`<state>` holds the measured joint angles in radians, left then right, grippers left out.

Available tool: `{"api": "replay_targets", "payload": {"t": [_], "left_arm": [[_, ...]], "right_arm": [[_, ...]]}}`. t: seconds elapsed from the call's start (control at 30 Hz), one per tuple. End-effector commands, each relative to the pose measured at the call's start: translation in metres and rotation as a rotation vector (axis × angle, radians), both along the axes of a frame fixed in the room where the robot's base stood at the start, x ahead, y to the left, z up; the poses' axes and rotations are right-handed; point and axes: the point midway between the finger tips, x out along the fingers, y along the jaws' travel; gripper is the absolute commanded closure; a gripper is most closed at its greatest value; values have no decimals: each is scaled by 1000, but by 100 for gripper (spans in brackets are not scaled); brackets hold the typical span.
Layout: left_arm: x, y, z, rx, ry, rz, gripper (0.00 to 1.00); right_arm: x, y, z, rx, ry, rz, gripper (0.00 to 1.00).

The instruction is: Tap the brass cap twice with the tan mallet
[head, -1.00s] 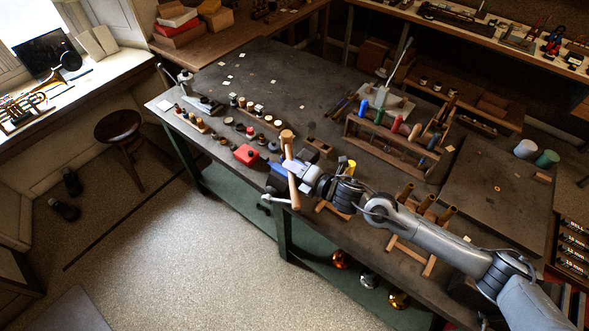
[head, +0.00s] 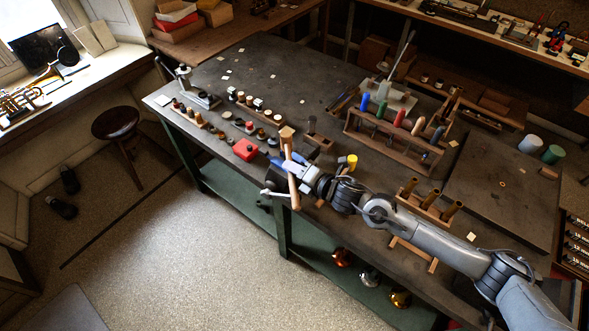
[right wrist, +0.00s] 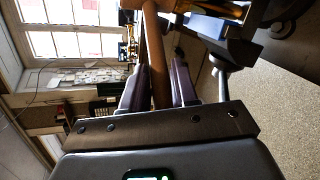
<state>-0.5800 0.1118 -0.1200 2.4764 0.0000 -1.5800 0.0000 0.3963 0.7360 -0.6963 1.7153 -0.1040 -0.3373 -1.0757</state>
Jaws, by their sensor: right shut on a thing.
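The tan mallet (head: 287,134) is in my right gripper (head: 298,167), above the front edge of the workbench. Its head points away toward the bench's middle and its handle end (head: 295,203) hangs toward the front. In the right wrist view the handle (right wrist: 158,75) runs between the two fingers of the right gripper (right wrist: 160,85), which are shut on it. A blue vise (head: 274,162) lies just left of the gripper, partly hidden. A gold-coloured piece (right wrist: 222,7) shows beside the blue part in the wrist view; whether it is the brass cap I cannot tell. My left gripper is not in view.
A red block (head: 245,149) and rows of small parts (head: 258,108) lie left of the mallet. A yellow cylinder (head: 352,161) stands right of it. A wooden rack (head: 392,148) holds coloured handles behind my right arm. The bench's far left top is mostly clear.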

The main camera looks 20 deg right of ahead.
Motion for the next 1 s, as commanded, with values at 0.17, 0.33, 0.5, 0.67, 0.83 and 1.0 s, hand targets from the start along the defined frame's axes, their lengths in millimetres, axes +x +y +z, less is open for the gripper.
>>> {"api": "replay_targets", "payload": {"t": [0.17, 0.33, 0.5, 0.67, 0.83, 1.0], "left_arm": [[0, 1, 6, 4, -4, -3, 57], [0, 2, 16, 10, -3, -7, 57], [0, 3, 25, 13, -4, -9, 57], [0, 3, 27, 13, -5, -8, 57], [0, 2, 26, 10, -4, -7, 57], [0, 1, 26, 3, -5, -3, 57]], "right_arm": [[0, 0, 4, -1, 2, -1, 100], [0, -1, 17, -1, 2, -1, 100], [0, -1, 29, -1, 2, -1, 100], [0, 0, 32, -1, 2, -1, 100], [0, 0, 31, -1, 2, -1, 100], [0, 0, 32, -1, 2, -1, 100]]}}
